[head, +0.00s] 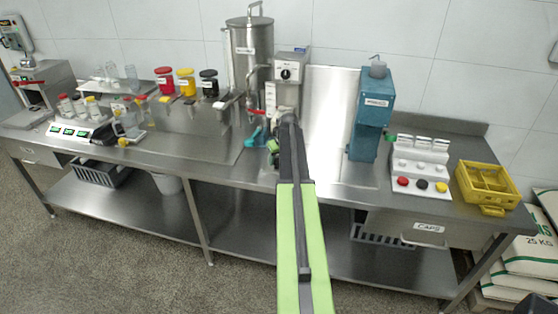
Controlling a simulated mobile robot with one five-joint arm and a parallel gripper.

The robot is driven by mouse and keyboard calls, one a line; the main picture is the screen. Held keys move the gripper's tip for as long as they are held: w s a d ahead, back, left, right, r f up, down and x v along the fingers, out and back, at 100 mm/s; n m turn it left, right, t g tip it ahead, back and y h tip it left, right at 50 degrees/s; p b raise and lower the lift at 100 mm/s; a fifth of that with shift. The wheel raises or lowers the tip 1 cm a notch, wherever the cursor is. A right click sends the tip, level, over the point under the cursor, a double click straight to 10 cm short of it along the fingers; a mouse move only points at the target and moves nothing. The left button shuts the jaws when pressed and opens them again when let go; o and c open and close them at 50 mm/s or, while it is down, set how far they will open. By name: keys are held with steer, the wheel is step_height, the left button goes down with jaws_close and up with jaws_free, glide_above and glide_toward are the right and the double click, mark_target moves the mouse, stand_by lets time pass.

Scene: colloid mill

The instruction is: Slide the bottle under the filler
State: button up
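A grey unit with a round dial (287,74) stands at the back middle, next to a tall steel tank (250,60); it looks like the filler, but I cannot read its label. My arm reaches up the middle of the picture and covers its lower part. My gripper (272,150) shows only as small green and dark parts left of the arm's end, in front of this unit. I cannot tell whether its fingers are open or shut. No bottle can be made out at the unit's foot; that spot is partly hidden. Small bottles with red and white tops (72,104) stand at the far left.
A small teal item (252,138) lies left of my gripper. A teal machine (373,110) stands to the right, then a white cap stand (420,165) and a yellow crate (487,185). Jars with red, yellow and black lids line the back left. The steel counter before the teal machine is clear.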

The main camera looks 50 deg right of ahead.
steer(key=shift+o, duration=0.5)
steer(key=shift+w+a, duration=0.25)
steer(key=shift+s+d, duration=0.25)
steer(key=p+v, duration=1.6)
steer(key=v, duration=0.1)
steer(key=shift+r, duration=0.2)
